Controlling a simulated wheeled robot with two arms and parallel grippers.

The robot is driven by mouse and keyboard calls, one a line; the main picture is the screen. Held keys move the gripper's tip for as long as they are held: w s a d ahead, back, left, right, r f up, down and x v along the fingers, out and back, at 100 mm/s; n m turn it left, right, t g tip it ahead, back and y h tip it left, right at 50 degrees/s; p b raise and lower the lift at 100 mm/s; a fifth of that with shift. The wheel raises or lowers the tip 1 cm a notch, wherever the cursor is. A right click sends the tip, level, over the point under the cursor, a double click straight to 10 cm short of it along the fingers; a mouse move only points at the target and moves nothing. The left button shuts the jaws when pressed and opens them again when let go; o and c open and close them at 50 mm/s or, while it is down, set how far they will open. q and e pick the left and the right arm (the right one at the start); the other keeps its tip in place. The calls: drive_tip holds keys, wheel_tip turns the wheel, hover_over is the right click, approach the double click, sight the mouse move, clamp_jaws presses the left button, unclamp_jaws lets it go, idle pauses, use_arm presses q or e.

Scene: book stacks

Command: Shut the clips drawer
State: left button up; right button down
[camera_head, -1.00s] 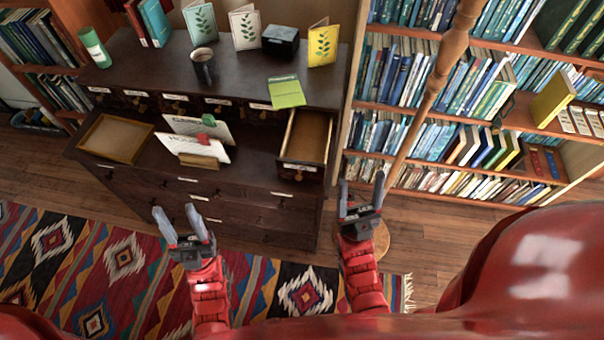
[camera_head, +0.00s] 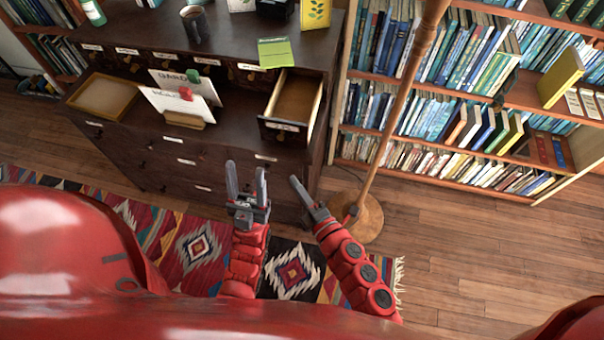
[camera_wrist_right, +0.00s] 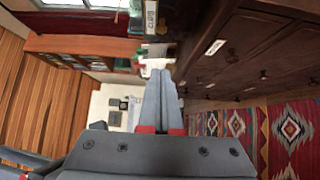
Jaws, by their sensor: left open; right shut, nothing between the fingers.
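The clips drawer (camera_head: 284,131) is a dark wooden drawer at the right end of the cabinet's upper row, pulled out, with its pale empty interior showing. In the right wrist view its label, reading CLIPS (camera_wrist_right: 151,17), is at the top. My right gripper (camera_head: 295,181) is shut and empty, below and in front of the drawer front, apart from it. Its closed fingers (camera_wrist_right: 161,78) point forward along the cabinet in the right wrist view. My left gripper (camera_head: 246,172) is open and empty, left of the right one, in front of the lower drawers.
The dark cabinet (camera_head: 150,150) carries a wooden tray (camera_head: 103,97), a card holder (camera_head: 187,119), a mug (camera_head: 194,24) and a green booklet (camera_head: 275,52). A wooden pole on a round base (camera_head: 365,222) stands right of my right gripper. Bookshelves fill the right; a patterned rug (camera_head: 195,248) covers floor.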

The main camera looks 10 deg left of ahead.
drive_tip(key=w+d+p+x, duration=0.1)
drive_tip(key=d+x, duration=0.1)
drive_tip(key=x, duration=0.9)
drive_tip(key=shift+w+a, duration=0.2)
drive_tip(key=shift+w, duration=0.4)
drive_tip(key=w+b, duration=0.2)
drive_tip(key=w, duration=0.3)
drive_tip(key=w+b, duration=0.2)
drive_tip(key=w, duration=0.4)
drive_tip(key=shift+w+d+f, duration=0.15)
drive_tip(key=shift+w+f, duration=0.05)
drive_tip(key=shift+w, duration=0.05)
drive_tip(key=b, duration=0.7)
hover_over(303, 106)
drive_tip(key=shift+s+r, duration=0.1)
drive_tip(key=shift+s, duration=0.35)
drive_tip(key=shift+w+r, duration=0.2)
drive_tip(key=shift+w, duration=0.25)
drive_tip(key=shift+r, duration=0.2)
